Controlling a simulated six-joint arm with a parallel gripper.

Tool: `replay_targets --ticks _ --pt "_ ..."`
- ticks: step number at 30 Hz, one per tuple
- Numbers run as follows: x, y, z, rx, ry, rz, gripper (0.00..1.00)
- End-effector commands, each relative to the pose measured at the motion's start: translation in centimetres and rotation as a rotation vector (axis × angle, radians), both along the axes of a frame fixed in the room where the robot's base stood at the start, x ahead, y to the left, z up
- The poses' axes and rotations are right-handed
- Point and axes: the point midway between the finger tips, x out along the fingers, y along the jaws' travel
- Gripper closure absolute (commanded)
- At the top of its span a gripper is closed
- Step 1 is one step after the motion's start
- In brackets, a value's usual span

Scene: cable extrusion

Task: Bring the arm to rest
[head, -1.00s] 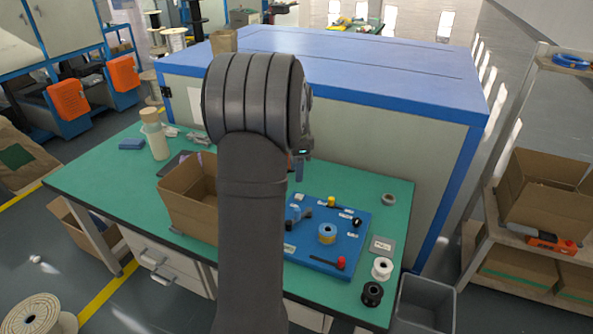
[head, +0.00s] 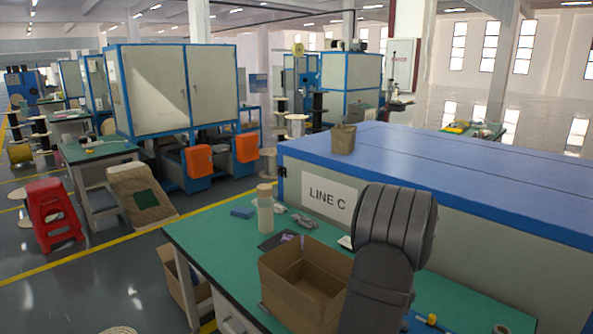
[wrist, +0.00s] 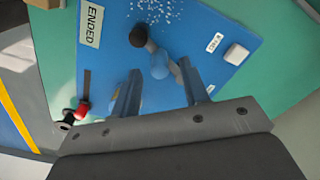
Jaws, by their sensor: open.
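My arm shows in the head view, folded over the green table (head: 203,253), and hides my gripper there. In the wrist view my gripper (wrist: 157,92) is open, its two fingers apart with nothing held between them. It hangs over the blue board (wrist: 190,40). Beyond the fingertips, a black knob (wrist: 138,37) and a light blue part (wrist: 159,65) sit on the board. A white block (wrist: 237,54) is to the right and a red knob (wrist: 83,108) to the left. An "ENDED" label (wrist: 91,24) is at the upper left.
An open cardboard box (head: 300,285) stands on the table beside my arm. The LINE C cabinet (head: 330,196) rises behind the table. A black spool (wrist: 68,119) is near the red knob.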

Motion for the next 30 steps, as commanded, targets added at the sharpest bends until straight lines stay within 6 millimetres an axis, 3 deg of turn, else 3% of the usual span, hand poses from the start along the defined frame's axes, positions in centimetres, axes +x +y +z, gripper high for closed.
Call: replay_targets --ticks 7,19,25,30 --pt "0.0 0.0 -2.9 0.000 0.001 0.000 0.59" --pt "0.0 0.0 -3.3 0.000 0.000 0.003 0.59" --pt "0.1 0.0 -2.4 -0.001 -0.002 0.001 0.59" --pt "0.1 0.0 0.3 -0.001 -0.003 0.000 0.59"
